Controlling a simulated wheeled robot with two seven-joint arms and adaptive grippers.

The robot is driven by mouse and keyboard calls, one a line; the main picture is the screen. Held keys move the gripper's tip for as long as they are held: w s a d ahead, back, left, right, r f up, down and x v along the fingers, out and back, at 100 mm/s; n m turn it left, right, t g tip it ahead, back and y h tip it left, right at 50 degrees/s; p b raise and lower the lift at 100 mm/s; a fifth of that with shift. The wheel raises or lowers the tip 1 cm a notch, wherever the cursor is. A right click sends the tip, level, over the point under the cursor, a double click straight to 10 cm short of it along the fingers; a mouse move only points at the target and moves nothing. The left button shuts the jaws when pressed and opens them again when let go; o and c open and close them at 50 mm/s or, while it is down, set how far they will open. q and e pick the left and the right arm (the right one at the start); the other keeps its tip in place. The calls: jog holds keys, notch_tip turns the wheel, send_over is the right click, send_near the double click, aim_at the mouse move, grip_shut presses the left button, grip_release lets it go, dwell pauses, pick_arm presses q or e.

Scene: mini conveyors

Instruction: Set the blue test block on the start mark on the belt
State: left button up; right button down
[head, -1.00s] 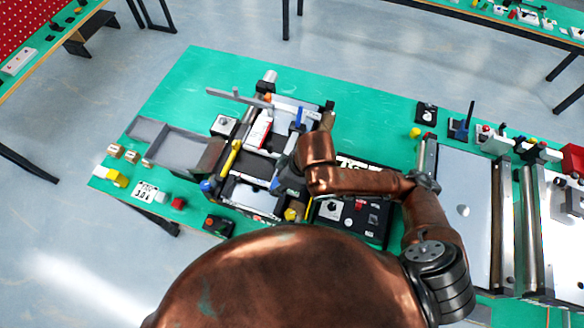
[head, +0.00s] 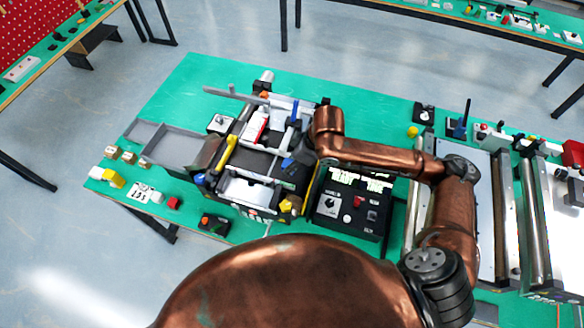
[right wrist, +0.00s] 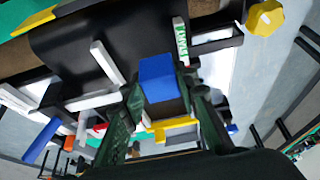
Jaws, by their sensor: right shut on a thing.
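The blue test block (right wrist: 158,78) sits between the two fingers of my right gripper (right wrist: 160,105) in the right wrist view. The gripper is shut on it. In the head view the block (head: 287,163) shows as a small blue patch beside my right gripper (head: 300,156), over the right part of the conveyor. The black belt (head: 253,160) shows to its left, and also in the right wrist view (right wrist: 85,45). I cannot tell whether the block touches the belt. My left gripper is not in view.
A yellow bar (head: 229,151) and a blue post (head: 295,112) stand close around the belt. A black control box (head: 350,210) is right of the conveyor. A grey tray (head: 175,149) is at its left end. The green table (head: 190,85) is clear at the back left.

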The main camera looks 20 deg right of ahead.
jog(key=shift+w+d+f, duration=0.25)
jog(key=shift+w+f, duration=0.5)
jog(key=shift+w, duration=0.1)
jog(key=shift+d+f, duration=0.25)
jog(key=shift+f, duration=0.3)
notch_tip(320, 180, down, 3)
jog(key=shift+w+r+p, duration=0.15)
jog(key=shift+p, duration=0.35)
jog(key=c, duration=1.9)
grip_release()
jog(key=shift+c, duration=0.2)
jog(key=shift+o, duration=2.2)
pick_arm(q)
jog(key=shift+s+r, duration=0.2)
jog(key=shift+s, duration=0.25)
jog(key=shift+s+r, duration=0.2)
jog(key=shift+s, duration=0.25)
